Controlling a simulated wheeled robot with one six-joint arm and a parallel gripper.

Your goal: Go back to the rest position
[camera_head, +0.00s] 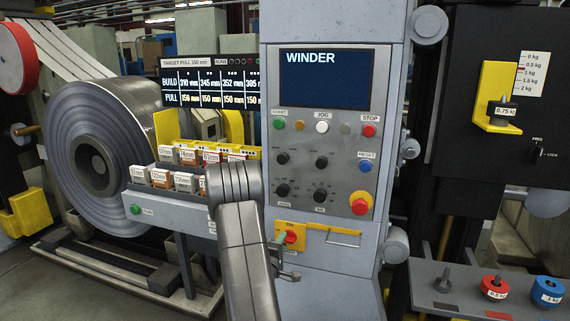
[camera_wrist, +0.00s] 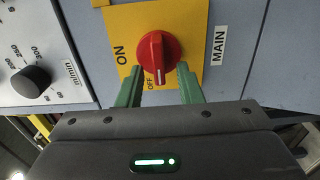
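My gripper's two green fingers (camera_wrist: 159,82) stand apart on either side of the red MAIN knob (camera_wrist: 157,52). I see a gap between them, and they do not look closed on the knob. The knob sits on a yellow plate marked ON and OFF, and its white mark points down, beside OFF. In the head view, my arm reaches up to the winder panel's lower edge, with a green finger at the small red knob (camera_head: 291,237); my gripper is mostly hidden there.
The winder panel (camera_head: 375,140) has several buttons, dials and a dark screen. A big steel coil (camera_head: 60,150) and a shelf of labelled blocks (camera_head: 170,205) stand left. Red (camera_head: 495,287) and blue (camera_head: 547,291) weights sit on a shelf at right.

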